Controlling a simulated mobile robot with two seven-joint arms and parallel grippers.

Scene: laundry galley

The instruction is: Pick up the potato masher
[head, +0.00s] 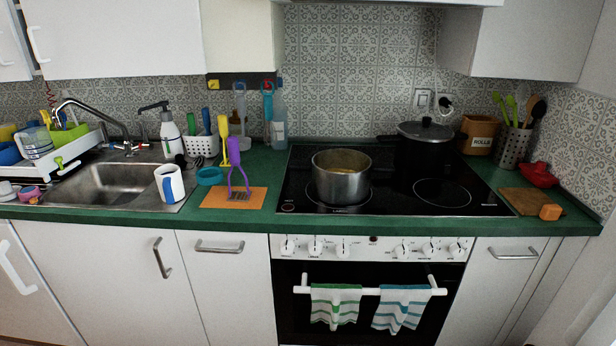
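A potato masher (238,177) with a purple handle and frame stands upright, handle up, on an orange board (216,198) on the green counter, left of the hob. Its lower end rests on the board. A yellow utensil (223,130) is just behind it on the left, and I cannot tell whether they touch. Neither of my grippers is in view.
A white mug (169,184) stands left of the board by the sink (115,184), with a teal round item (210,176) between them. A steel pot (341,176) stands on the hob (400,200) to the right. The counter's front edge is close to the board.

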